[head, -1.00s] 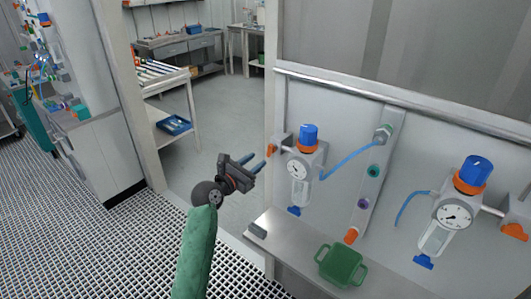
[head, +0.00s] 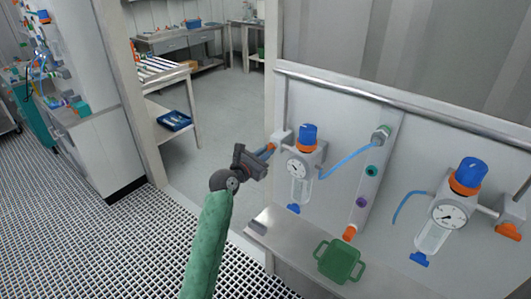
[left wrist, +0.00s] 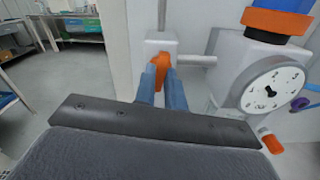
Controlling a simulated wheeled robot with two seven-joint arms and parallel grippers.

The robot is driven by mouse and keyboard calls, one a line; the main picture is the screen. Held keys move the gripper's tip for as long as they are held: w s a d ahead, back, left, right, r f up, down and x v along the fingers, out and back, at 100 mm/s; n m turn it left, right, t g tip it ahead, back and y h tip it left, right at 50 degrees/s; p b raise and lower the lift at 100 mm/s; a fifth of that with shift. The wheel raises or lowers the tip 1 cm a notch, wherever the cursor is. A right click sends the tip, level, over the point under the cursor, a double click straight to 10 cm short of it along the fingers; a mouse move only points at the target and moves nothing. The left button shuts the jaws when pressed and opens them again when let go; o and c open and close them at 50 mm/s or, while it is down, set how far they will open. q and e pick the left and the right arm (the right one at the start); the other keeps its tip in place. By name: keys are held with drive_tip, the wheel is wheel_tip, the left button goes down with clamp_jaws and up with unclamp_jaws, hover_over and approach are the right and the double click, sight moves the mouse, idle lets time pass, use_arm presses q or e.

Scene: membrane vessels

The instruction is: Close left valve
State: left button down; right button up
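The left valve has an orange handle (head: 271,147) on a pale block at the left end of the left regulator unit. In the left wrist view the handle (left wrist: 162,72) points down, with its lower part between my blue fingertips. My left gripper (head: 264,151) reaches it from the left. Its fingers (left wrist: 162,88) lie close on both sides of the handle, with no clear gap showing, and look shut on it. The handle's lower end is partly hidden by the fingers. My right gripper is not in view.
The left regulator has a blue knob (head: 308,135) and a gauge (head: 297,168) right beside the valve. A second regulator (head: 452,212) stands at the right. A green tray (head: 340,261) lies on the metal shelf (head: 285,240) below. Open floor lies left of the panel.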

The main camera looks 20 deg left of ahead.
use_arm(q)
drive_tip(key=shift+m, duration=0.3)
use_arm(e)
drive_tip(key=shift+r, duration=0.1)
use_arm(q)
drive_tip(key=m+p, duration=0.1)
drive_tip(key=m, duration=1.4)
drive_tip(key=shift+m, duration=0.3)
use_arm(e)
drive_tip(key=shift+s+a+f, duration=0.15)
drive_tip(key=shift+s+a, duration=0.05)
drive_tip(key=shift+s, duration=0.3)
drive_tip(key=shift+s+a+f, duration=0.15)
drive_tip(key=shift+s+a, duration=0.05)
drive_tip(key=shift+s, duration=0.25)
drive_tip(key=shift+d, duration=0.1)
